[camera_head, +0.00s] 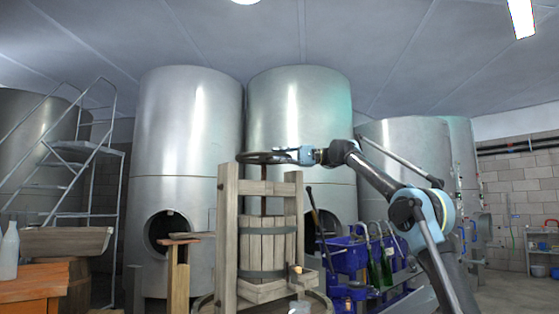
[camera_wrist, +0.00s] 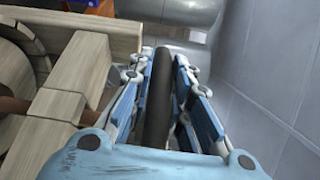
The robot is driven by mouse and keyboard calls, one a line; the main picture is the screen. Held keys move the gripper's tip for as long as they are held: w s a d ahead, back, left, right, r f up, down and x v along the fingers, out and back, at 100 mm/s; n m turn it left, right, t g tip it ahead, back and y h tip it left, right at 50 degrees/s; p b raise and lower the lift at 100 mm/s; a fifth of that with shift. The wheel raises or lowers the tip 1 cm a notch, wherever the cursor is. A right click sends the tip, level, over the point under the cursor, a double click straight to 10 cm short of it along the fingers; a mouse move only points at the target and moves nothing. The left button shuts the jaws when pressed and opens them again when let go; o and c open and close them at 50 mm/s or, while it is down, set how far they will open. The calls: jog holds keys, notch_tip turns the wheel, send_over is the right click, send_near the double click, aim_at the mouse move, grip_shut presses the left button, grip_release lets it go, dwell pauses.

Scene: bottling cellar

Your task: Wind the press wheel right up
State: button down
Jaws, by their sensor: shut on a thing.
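The press wheel (camera_head: 266,157) is a dark, flat ring on top of the wooden press (camera_head: 265,240), above its slatted basket. My gripper (camera_head: 303,155) is at the right side of the wheel's rim in the head view. In the wrist view the dark rim (camera_wrist: 160,95) runs between the two blue fingers of my gripper (camera_wrist: 172,85), which are shut on it. The press's wooden crossbeam (camera_wrist: 95,55) lies left of my fingers. The screw below the wheel shows only in part.
Large steel tanks (camera_head: 185,130) stand behind the press. Blue crates (camera_head: 345,255) with green bottles are at its right. An orange table (camera_head: 35,285) with a pale bottle (camera_head: 9,252) is at the left, near metal steps (camera_head: 75,165). The air above the wheel is clear.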

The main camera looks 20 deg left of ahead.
jog(key=shift+w+d+f+n+g+h, duration=0.15)
jog(key=shift+w+d+n+g+h, duration=0.15)
jog(key=shift+w+d+g+h, duration=0.2)
jog(key=shift+w, duration=0.1)
jog(key=c, duration=1.8)
grip_release()
jog(key=o, duration=0.3)
jog(key=shift+w+f, duration=0.1)
jog(key=shift+w, duration=0.1)
jog(key=shift+s+a, duration=0.1)
jog(key=shift+s, duration=0.1)
jog(key=v, duration=1.2)
jog(key=shift+w, duration=0.2)
